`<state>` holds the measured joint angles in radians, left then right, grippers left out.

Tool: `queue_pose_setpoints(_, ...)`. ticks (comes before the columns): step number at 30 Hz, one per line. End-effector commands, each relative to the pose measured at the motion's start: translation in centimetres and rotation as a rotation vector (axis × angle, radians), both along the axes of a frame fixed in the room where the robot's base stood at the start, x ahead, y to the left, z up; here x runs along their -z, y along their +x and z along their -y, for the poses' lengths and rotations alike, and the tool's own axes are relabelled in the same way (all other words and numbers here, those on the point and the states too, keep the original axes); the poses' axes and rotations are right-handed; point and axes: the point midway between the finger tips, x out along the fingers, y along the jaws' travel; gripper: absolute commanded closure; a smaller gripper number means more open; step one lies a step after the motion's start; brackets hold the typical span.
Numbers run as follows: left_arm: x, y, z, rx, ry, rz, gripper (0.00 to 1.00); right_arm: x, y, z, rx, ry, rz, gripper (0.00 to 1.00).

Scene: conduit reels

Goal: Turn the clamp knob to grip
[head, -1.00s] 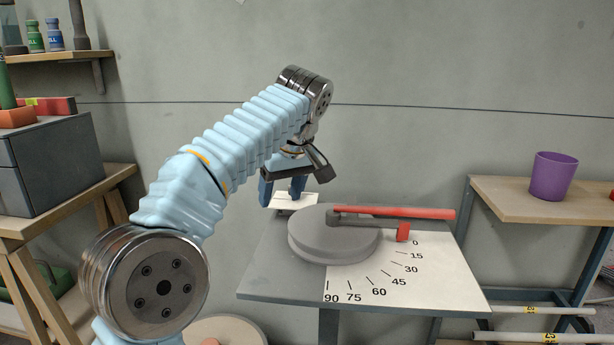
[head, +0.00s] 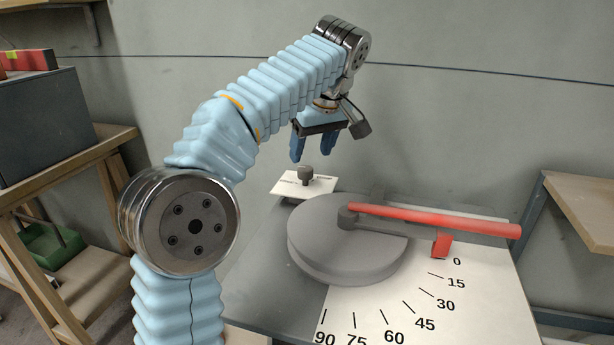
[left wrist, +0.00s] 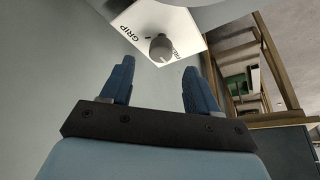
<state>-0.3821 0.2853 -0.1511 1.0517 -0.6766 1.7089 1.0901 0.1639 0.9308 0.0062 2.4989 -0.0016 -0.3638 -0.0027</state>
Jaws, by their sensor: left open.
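The clamp knob (head: 305,174) is a small dark grey knob on a white label plate (head: 288,186), at the back left of the bender table. In the left wrist view the knob (left wrist: 161,47) stands on the plate beside the word GRIP; a second word on the other side is hard to read. My left gripper (head: 311,156) is open and empty, its blue fingers pointing down just above the knob. In the left wrist view the knob shows just beyond the gap between the fingertips (left wrist: 159,68), apart from them. My right gripper is not in view.
A round grey disc (head: 335,250) and a lever with a red handle (head: 450,220) sit close to the knob. The lever lies near the 0 mark of the angle scale (head: 395,310). Wooden benches stand at left (head: 70,165) and right (head: 590,200).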

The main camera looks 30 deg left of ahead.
Motion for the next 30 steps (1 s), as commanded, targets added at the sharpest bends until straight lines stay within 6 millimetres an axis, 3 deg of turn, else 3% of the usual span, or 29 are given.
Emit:
queue_pose_setpoints(1,1.6,0.2,-0.5,-0.002,0.0,-0.002,0.4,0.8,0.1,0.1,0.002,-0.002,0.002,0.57)
queue_pose_setpoints(3,2.9,0.5,-0.9,-0.002,0.0,-0.002,0.4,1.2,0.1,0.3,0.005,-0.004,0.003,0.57)
queue_pose_setpoints(9,5.6,1.1,-2.0,-0.001,0.0,0.0,0.4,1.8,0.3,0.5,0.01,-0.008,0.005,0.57)
queue_pose_setpoints(22,6.5,1.4,-2.3,-0.001,0.0,0.0,0.4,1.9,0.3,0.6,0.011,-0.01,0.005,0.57)
queue_pose_setpoints(30,6.5,1.4,-2.3,-0.001,0.0,0.0,0.81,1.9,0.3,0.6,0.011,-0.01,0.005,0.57)
